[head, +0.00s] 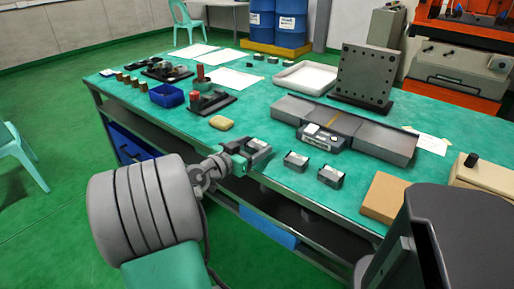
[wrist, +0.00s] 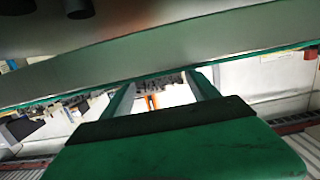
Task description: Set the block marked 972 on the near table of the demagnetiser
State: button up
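Three small dark grey blocks with pale labels stand in a row near the front edge of the green table: a left block (head: 258,146), a middle block (head: 296,161) and a right block (head: 331,176). Their numbers are too small to read. My gripper (head: 246,159) is at the left block; whether it grips or only touches it cannot be told. The wrist view shows two green fingers (wrist: 163,92) apart, their tips hidden by a grey surface. The demagnetiser (head: 345,126) is a long grey unit with flat tables on either side of its control panel (head: 323,137).
A dark upright plate (head: 364,77) and a white tray (head: 306,78) stand behind the demagnetiser. A tan box (head: 383,197) is right of the blocks. A yellow cloth (head: 221,123), a blue bin (head: 167,95) and fixtures lie to the left.

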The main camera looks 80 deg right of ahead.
grip_shut()
dwell(0.6)
jog(key=shift+r, duration=0.1)
